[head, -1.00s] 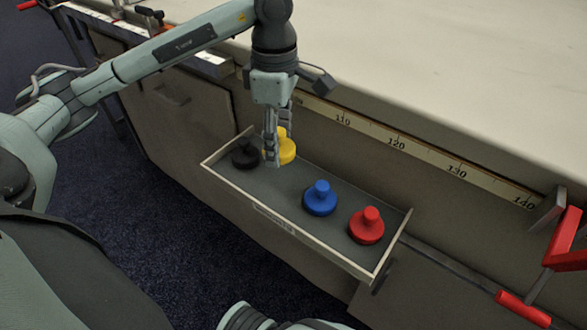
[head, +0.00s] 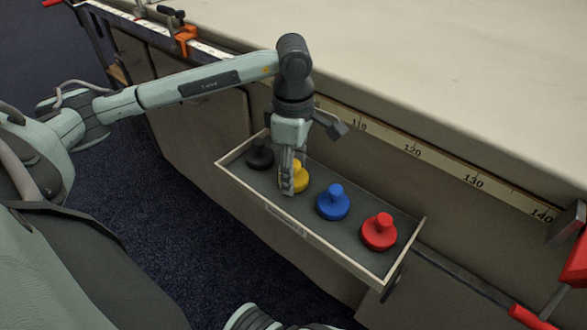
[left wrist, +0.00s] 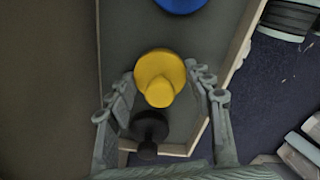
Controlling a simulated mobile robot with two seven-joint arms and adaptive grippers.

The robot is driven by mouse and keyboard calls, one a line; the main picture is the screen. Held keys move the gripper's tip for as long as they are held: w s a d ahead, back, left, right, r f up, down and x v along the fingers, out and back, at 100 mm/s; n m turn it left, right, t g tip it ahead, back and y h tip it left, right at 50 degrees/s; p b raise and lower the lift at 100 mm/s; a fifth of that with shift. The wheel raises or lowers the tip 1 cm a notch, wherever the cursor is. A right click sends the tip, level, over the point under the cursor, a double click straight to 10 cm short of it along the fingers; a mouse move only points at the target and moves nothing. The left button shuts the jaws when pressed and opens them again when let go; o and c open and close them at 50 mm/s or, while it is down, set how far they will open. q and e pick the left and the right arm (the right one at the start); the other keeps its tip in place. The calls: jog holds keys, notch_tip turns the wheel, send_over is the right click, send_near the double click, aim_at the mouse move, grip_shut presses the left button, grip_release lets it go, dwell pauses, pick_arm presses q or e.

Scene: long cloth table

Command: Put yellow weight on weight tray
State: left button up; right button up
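The yellow weight (head: 302,178) is a round disc with a knob, between the black and blue weights at the weight tray (head: 268,211). My left gripper (head: 291,188) points down, its fingers on either side of the yellow weight's base. In the left wrist view the fingertips (left wrist: 161,78) lie close against both edges of the yellow weight (left wrist: 160,75), and the gripper looks shut on it. The weight is low, at about the tray floor; its underside is hidden, so contact is unclear. My right gripper is not in view.
The tray also holds a black weight (head: 260,156), a blue weight (head: 333,204) and a red weight (head: 379,233). It sits against the side of the long cloth table (head: 450,90), below a ruler strip (head: 440,165). A red clamp (head: 572,262) is at the right.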

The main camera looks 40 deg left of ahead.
pick_arm(q)
jog(key=o, duration=0.5)
jog(key=shift+c, duration=0.2)
jog(key=shift+r, duration=0.1)
notch_tip(320, 180, up, 12)
jog(key=shift+r, duration=0.1)
